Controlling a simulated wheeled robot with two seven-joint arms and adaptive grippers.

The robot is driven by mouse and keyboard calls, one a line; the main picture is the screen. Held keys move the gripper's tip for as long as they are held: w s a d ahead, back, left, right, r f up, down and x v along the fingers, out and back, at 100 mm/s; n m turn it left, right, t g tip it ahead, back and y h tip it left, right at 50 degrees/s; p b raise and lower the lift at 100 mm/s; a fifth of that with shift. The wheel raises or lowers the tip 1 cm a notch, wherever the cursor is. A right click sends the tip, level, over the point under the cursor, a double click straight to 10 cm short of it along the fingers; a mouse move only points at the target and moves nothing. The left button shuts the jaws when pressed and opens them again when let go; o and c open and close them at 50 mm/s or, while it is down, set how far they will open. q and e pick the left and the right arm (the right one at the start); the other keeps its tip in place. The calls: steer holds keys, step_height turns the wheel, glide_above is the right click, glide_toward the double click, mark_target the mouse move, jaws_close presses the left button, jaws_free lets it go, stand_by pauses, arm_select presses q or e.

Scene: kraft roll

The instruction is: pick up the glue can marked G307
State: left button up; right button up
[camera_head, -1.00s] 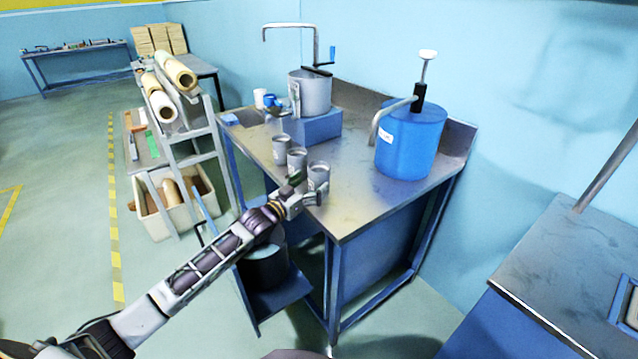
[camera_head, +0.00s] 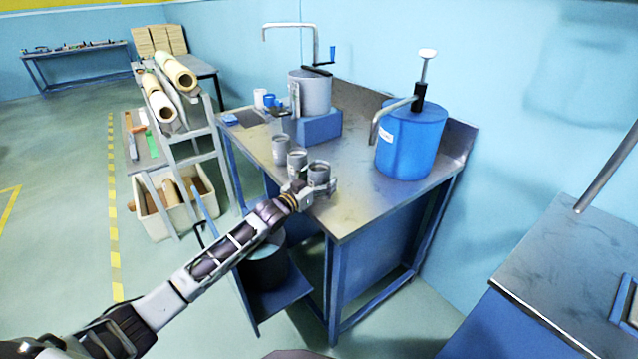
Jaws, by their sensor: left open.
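Three grey cans stand in a slanting row on the metal workbench (camera_head: 350,215): a rear can (camera_head: 281,149), a middle can (camera_head: 297,161) and a front can (camera_head: 319,173). Their markings are too small to read, so I cannot tell which is G307. My left gripper (camera_head: 318,188) is open at the front can, with its fingers low around or beside that can. The can's lower part is partly hidden by the gripper. Whether the fingers touch it I cannot tell. My right gripper is not in view.
A blue drum with a pump (camera_head: 410,145) stands to the right on the bench. A grey pot (camera_head: 312,94) sits on a blue block (camera_head: 313,127) behind the cans. Small cups (camera_head: 262,98) stand at the back left. The bench's front right is clear.

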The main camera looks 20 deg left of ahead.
arm_select(q)
steer(key=shift+w+d, duration=0.1)
steer(key=shift+w, duration=0.2)
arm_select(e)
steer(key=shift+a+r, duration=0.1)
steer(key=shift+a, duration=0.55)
arm_select(q)
steer(key=shift+c, duration=0.3)
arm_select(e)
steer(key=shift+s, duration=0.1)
arm_select(q)
steer(key=c, duration=1.2)
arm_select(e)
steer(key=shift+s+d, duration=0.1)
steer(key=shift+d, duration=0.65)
